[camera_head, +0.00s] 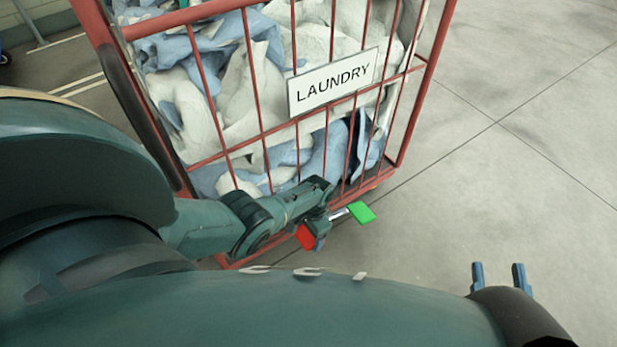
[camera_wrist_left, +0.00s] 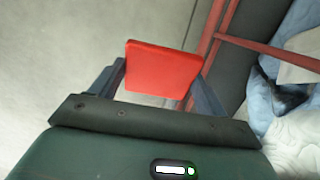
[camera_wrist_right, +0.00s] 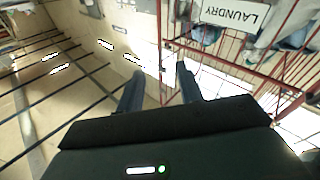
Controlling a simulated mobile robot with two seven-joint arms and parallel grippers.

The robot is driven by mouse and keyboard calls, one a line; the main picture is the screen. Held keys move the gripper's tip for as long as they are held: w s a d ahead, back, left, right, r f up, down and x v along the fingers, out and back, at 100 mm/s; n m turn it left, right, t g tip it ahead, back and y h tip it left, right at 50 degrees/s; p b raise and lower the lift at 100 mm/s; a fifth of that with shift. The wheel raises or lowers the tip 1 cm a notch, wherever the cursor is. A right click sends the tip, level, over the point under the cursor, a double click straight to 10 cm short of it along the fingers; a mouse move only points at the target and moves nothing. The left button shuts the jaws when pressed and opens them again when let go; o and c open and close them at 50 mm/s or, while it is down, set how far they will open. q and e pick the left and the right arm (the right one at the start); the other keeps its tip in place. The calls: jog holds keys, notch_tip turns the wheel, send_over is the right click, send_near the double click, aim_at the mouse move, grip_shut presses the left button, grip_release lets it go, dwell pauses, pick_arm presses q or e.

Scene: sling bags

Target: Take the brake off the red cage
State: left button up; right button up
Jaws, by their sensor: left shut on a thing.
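The red cage (camera_head: 417,105) stands at the top of the head view, full of laundry. At its lower edge are a red brake pedal (camera_head: 306,237) and a green pedal (camera_head: 361,212) on a short metal bar. My left gripper (camera_head: 317,226) is at the red pedal. In the left wrist view the red pedal (camera_wrist_left: 163,68) sits between the two fingers, which are shut on its sides. My right gripper (camera_head: 498,276) is away to the right over bare floor. Its fingers are apart, with nothing between them. The caster below the pedals is hidden.
A white LAUNDRY sign (camera_head: 333,82) hangs on the cage front. White and blue cloths (camera_head: 215,100) fill the cage. Grey floor (camera_head: 520,150) to the right is clear. My left arm covers much of the lower left.

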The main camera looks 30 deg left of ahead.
pick_arm(q)
jog(key=shift+w+d+r, duration=0.15)
jog(key=shift+w+r, duration=0.05)
jog(key=shift+w, duration=0.2)
jog(key=o, duration=1.1)
jog(key=shift+o, duration=0.2)
jog(key=shift+s, duration=0.1)
pick_arm(e)
jog(key=shift+r, duration=0.1)
pick_arm(q)
jog(key=shift+r, duration=0.2)
jog(key=r+p, duration=0.1)
jog(key=r, duration=0.1)
jog(key=r+p, duration=0.4)
jog(key=shift+w, duration=0.3)
notch_tip(320, 180, up, 7)
jog(key=p, duration=0.4)
jog(key=shift+w+d+f, duration=0.2)
jog(key=shift+w+d, duration=0.05)
jog(key=shift+w, duration=0.15)
pick_arm(e)
jog(key=shift+s+d+r+m+g+h, duration=0.25)
jog(key=shift+d+m+g+h, duration=0.3)
jog(key=shift+g+h, duration=0.15)
jog(key=shift+s+d+r+m+g+h, duration=0.15)
jog(key=shift+d+r+m+g+h, duration=0.15)
jog(key=shift+d+m+g+h, duration=0.3)
jog(key=shift+s+d+r+m+g+h, duration=0.25)
jog(key=shift+d+m+g+h, duration=0.15)
jog(key=shift+g+h, duration=0.3)
